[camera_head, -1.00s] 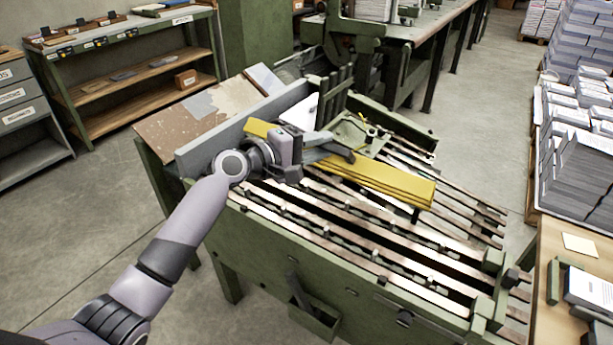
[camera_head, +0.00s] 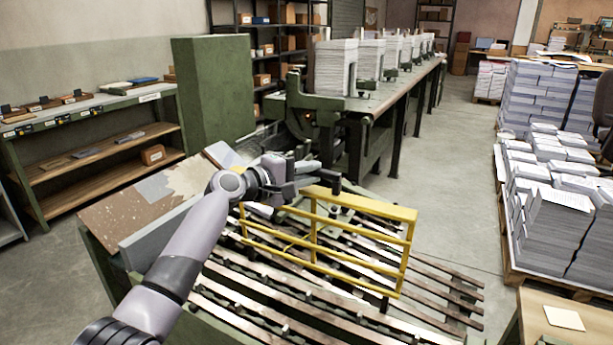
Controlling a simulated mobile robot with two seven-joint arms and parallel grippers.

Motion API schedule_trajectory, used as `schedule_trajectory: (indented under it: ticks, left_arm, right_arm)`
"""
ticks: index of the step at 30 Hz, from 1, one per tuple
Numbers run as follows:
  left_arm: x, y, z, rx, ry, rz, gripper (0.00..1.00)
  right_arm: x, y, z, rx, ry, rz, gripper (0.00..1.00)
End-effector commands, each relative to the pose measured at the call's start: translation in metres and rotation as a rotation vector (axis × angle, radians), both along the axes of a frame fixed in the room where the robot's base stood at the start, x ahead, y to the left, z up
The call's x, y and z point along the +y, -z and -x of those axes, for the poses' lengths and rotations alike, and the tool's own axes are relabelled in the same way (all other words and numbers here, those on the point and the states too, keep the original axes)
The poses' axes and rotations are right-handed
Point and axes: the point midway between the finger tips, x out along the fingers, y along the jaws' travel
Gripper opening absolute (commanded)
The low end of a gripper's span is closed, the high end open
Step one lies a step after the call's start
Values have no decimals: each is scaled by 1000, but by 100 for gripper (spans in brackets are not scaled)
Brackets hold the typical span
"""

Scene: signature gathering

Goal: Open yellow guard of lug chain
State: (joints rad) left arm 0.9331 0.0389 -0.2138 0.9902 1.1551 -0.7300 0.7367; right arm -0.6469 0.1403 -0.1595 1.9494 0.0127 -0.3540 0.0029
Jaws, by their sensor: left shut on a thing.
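The yellow guard (camera_head: 361,206) is a barred frame standing up, roughly upright, above the dark slatted rails of the lug chain (camera_head: 290,268). My left gripper (camera_head: 318,184) is at the upper left part of the guard, shut at its top edge; the fingers partly cover that spot. My left arm reaches in from the lower left and hides some of the machine's near left side. My right gripper is out of view.
A green machine with a long table of paper stacks (camera_head: 336,68) stands behind. A green shelf unit (camera_head: 95,140) is on the left. Pallets of paper (camera_head: 548,185) stand on the right. Grey floor (camera_head: 455,190) lies clear between.

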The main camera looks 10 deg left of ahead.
Motion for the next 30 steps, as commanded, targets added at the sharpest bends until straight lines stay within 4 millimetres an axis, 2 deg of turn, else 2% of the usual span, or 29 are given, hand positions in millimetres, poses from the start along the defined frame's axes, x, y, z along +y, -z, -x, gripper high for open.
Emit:
schedule_trajectory:
  ticks: [1, 14, 15, 16, 17, 30]
  left_arm:
    - [-1, 9, 1, 16, 5, -9, 0]
    - [-1, 11, 0, 18, 4, -10, 0]
    - [-1, 11, 0, 18, 4, -10, 29]
    - [-1, 10, 0, 17, 4, -9, 38]
    - [-1, 10, 0, 16, 4, -9, 43]
    - [1, 3, 1, 5, 1, -3, 43]
  right_arm:
    - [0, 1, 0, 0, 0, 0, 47]
    - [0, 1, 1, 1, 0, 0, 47]
    - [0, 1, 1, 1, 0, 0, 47]
    - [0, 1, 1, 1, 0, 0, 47]
    - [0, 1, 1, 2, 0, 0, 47]
    - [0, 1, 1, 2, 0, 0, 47]
